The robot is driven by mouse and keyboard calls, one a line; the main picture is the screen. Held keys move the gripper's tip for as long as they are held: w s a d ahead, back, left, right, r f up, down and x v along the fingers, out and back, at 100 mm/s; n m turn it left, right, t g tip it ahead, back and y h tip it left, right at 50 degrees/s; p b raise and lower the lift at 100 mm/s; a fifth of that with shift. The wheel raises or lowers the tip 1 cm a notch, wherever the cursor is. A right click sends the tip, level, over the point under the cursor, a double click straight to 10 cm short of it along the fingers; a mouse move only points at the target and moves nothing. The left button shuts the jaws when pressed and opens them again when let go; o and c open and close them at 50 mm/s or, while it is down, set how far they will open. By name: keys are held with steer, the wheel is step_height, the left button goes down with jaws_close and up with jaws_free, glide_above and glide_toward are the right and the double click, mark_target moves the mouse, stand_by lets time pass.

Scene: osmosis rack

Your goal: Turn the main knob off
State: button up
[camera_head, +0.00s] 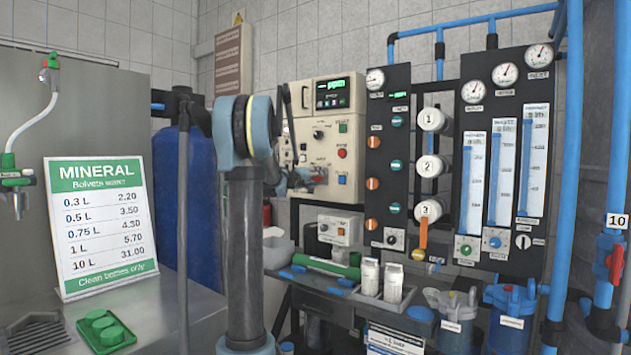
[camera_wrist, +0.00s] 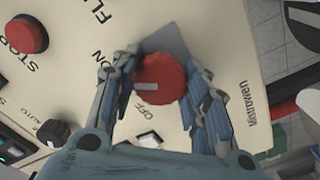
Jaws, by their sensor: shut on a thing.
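The main knob (camera_wrist: 166,72) is round and red with a pale grey mark on its face, set on a beige panel (camera_wrist: 225,60). In the wrist view my gripper (camera_wrist: 160,84) has a finger on either side of the knob and is shut on it. The word ON shows to the knob's upper left and OFF (camera_wrist: 146,136) just below it. In the head view my gripper (camera_head: 302,180) is at the lower left of the beige control box (camera_head: 345,128). My arm and fingers hide much of the knob there.
A red stop button (camera_wrist: 27,33) and a black knob (camera_wrist: 54,133) sit on the same panel. In the head view a gauge board (camera_head: 388,200) stands right of the box. A blue tank (camera_head: 200,210) stands behind my arm, and a small white box (camera_head: 340,229) sits below.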

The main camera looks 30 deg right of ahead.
steer(key=n, duration=0.4)
steer(key=shift+w+a+n, duration=0.1)
steer(key=shift+a+n, duration=0.05)
steer(key=shift+n, duration=0.15)
steer(key=n, duration=0.3)
steer(key=shift+n, duration=0.4)
steer(key=n, duration=0.4)
steer(key=shift+n, duration=1.5)
steer(key=o, duration=1.1)
steer(key=v, duration=1.2)
steer(key=shift+f, duration=0.1)
